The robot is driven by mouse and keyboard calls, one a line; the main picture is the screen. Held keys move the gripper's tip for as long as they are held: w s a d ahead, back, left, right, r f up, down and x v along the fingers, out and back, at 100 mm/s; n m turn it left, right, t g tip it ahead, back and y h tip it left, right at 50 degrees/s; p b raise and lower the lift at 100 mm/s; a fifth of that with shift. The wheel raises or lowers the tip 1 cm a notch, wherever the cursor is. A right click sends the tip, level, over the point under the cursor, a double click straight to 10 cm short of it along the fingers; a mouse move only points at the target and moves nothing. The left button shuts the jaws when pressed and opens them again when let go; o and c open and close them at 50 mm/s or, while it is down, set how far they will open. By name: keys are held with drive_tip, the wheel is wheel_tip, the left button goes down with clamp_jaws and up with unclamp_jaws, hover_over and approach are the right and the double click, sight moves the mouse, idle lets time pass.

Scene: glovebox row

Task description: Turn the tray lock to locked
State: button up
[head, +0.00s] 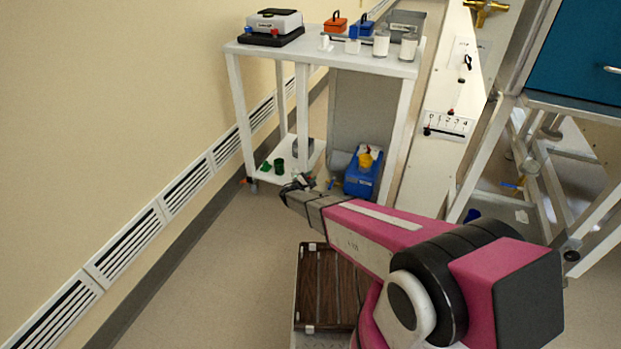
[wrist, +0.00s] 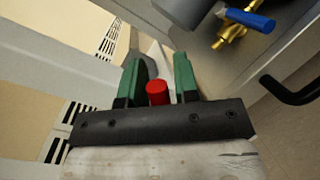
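I cannot tell for certain which part is the tray lock. A white panel on the right in the head view carries a numbered scale (head: 447,123), a small red-tipped lever (head: 452,111) and a black handle (head: 467,62). They are too small to read any lock setting. My gripper (head: 297,187) is well to the left of and below that panel. In the wrist view my gripper (wrist: 158,78) has its two green fingers apart. A red cylinder (wrist: 157,92) shows between them near the palm; I cannot tell whether they touch it.
A white table (head: 330,60) with a boxy device (head: 274,24) and jars stands ahead. A blue container (head: 362,175) is beneath it. A teal cabinet (head: 580,50) is at right. The wrist view shows a blue-handled brass valve (wrist: 248,20) and a black handle (wrist: 290,92). Floor is clear at left.

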clamp_jaws()
drive_tip(key=shift+d, duration=0.1)
wheel_tip(320, 180, down, 6)
drive_tip(key=d+m+g+y, duration=0.1)
drive_tip(key=m+y, duration=0.2)
drive_tip(key=m, duration=0.6)
drive_tip(key=shift+s+d, duration=0.2)
drive_tip(key=shift+s, duration=0.1)
idle(0.4)
